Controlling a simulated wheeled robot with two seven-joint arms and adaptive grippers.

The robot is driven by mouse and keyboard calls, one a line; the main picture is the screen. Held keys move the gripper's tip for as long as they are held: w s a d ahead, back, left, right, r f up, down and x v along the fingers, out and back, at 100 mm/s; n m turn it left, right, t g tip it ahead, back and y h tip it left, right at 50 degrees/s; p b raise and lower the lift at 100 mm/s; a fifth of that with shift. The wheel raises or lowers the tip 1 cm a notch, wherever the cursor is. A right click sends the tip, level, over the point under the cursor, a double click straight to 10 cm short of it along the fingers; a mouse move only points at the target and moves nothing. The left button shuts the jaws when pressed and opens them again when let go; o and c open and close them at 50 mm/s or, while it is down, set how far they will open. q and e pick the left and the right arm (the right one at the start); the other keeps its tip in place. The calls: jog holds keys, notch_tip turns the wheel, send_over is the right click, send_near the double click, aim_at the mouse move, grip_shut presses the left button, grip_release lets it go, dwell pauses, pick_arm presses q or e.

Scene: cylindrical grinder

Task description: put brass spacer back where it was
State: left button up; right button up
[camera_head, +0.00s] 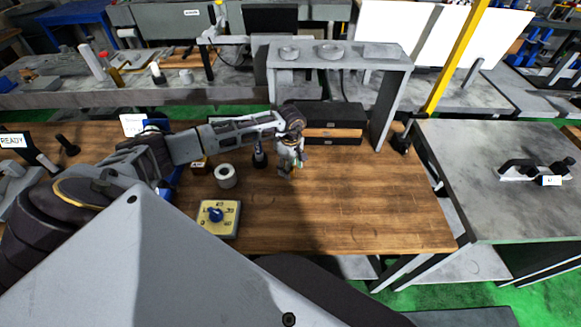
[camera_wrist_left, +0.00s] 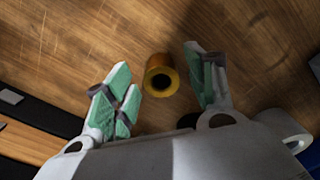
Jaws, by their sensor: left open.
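The brass spacer (camera_wrist_left: 160,76) is a short, hollow, gold-coloured cylinder over the wooden table (camera_head: 390,219). In the left wrist view it lies between the spread fingers of my left gripper (camera_wrist_left: 160,88), with a visible gap on each side. The fingers carry green pads. In the head view my left gripper (camera_head: 290,164) points down over the middle of the table. I cannot make out the spacer there; the gripper seems to hide it. My right gripper is not in view.
A white ring (camera_head: 226,177) and a yellow box with a blue knob (camera_head: 218,217) stand left of the gripper. A dark drawer box (camera_head: 333,120) stands behind it, beneath a grey shelf (camera_head: 392,62). The table's right side is clear, with faint circular marks.

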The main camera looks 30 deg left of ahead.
pick_arm(q)
jog(key=shift+r, duration=0.2)
notch_tip(320, 180, up, 12)
jog(key=b, duration=0.2)
dwell(0.5)
dwell(0.3)
jog(key=shift+f, duration=0.1)
dwell(0.3)
